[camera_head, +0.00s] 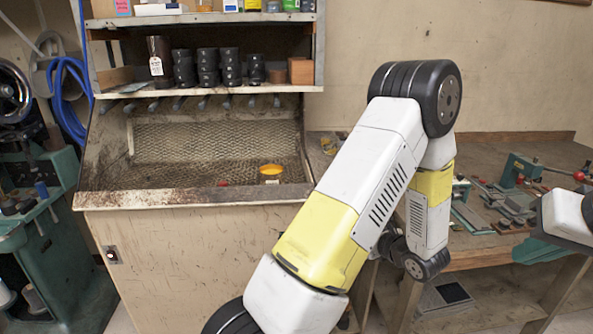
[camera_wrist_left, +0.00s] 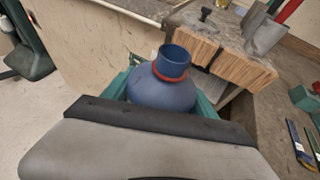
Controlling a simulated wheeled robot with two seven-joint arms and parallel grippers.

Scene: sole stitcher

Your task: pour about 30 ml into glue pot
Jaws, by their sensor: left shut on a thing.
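A blue bottle (camera_wrist_left: 155,92) with an open neck and a red ring shows in the left wrist view. My left gripper (camera_wrist_left: 160,85) is shut on it, with its green fingers on both sides of the bottle's body. In the head view the left gripper and the bottle are hidden. A small pot with an orange-yellow rim (camera_head: 270,173), which looks like the glue pot, stands at the front of the hooded bench, apart from my grippers. My right gripper (camera_head: 540,250) shows in part at the right edge, over the workbench; its opening cannot be made out.
The hooded bench (camera_head: 150,198) has a raised front edge and a shelf of dark round tins (camera_head: 208,68) above. A small red item (camera_head: 222,183) lies left of the pot. The workbench (camera_head: 480,258) at right carries tools and a red-handled device (camera_head: 525,168). A green machine (camera_head: 50,230) stands left.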

